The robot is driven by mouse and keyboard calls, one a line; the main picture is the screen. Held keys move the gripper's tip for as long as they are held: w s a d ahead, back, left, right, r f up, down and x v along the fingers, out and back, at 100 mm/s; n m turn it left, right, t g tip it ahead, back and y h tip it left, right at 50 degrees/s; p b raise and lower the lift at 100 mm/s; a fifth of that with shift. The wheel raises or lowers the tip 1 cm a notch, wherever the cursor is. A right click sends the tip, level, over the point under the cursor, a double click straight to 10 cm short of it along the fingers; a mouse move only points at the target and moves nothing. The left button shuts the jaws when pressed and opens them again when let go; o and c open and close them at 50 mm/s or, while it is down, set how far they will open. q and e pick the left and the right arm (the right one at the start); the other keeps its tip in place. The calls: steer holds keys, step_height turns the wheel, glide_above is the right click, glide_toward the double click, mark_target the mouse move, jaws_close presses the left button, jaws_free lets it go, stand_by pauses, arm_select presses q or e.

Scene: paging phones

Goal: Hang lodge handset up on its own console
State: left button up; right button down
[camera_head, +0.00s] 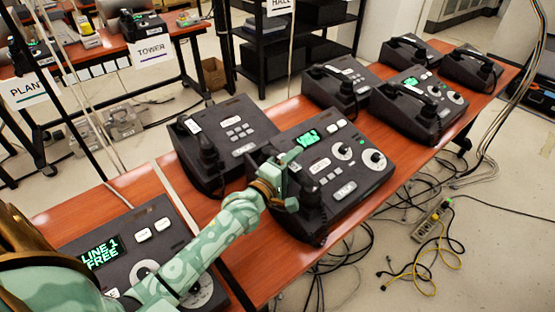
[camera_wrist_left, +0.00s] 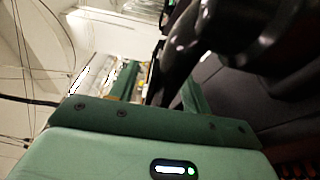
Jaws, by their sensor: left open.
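My left gripper (camera_head: 287,180) reaches over the left part of a dark desk console (camera_head: 335,165) with a lit green screen and two white dials. It is open, close to this console's black handset (camera_head: 312,208), which stands along the console's near left side. In the left wrist view, a dark curved handset part (camera_wrist_left: 185,55) shows close to the open fingers (camera_wrist_left: 160,85); contact is unclear. Another dark console (camera_head: 232,135) beside it has a black handset (camera_head: 208,150) along its left side. I cannot read which console or handset is lodge. My right gripper is not in view.
A console with a "LINE 1 FREE" screen (camera_head: 100,252) lies under my left arm. Several more consoles with handsets (camera_head: 420,100) fill the far end of the wooden table (camera_head: 365,205). Cables and a power strip (camera_head: 430,222) lie on the floor at right.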

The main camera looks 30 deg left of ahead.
arm_select(q)
steer(key=s+a+p, duration=0.2)
steer(key=s+p, duration=0.1)
steer(key=s, duration=1.3)
steer(key=shift+f, duration=0.15)
steer(key=shift+w+a, duration=0.1)
stand_by(0.9)
